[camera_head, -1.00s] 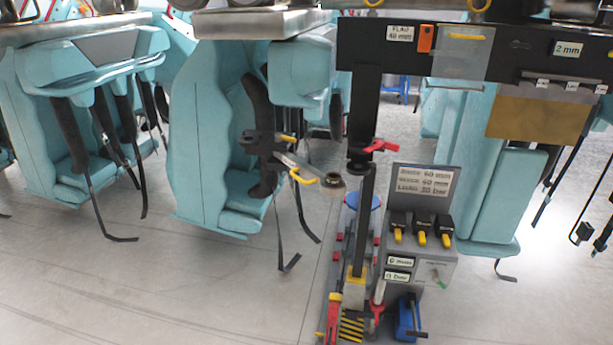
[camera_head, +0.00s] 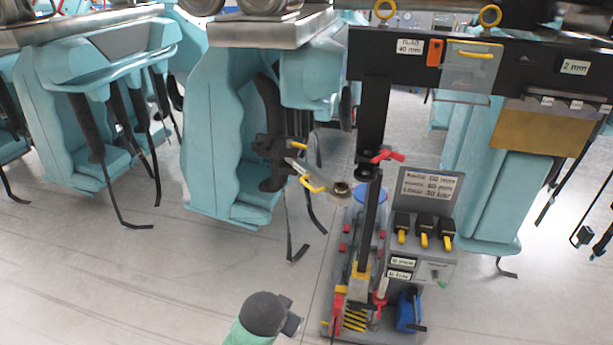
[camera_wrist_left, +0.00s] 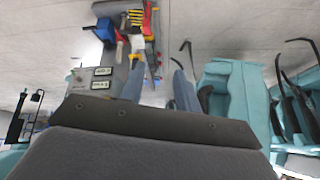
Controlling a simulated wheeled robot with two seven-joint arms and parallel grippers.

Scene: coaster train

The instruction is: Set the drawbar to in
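No label in view names the drawbar, and I cannot tell for sure which part it is. A likely piece is the grey metal bar (camera_head: 325,190) with a yellow handle and a round end, which sticks out left of the black upright post. An arm of mine with a green sleeve and dark rounded end (camera_head: 264,312) comes in at the bottom, apart from the bar, probably the left one. Its fingers cannot be made out. My right gripper is not in view.
A grey console (camera_head: 425,240) with yellow-tipped switches stands right of the post (camera_head: 368,200), which carries a red lever (camera_head: 387,156). A blue item (camera_head: 408,310) stands by the base. Turquoise seats (camera_head: 235,150) hang behind with dangling straps. Floor at lower left is clear.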

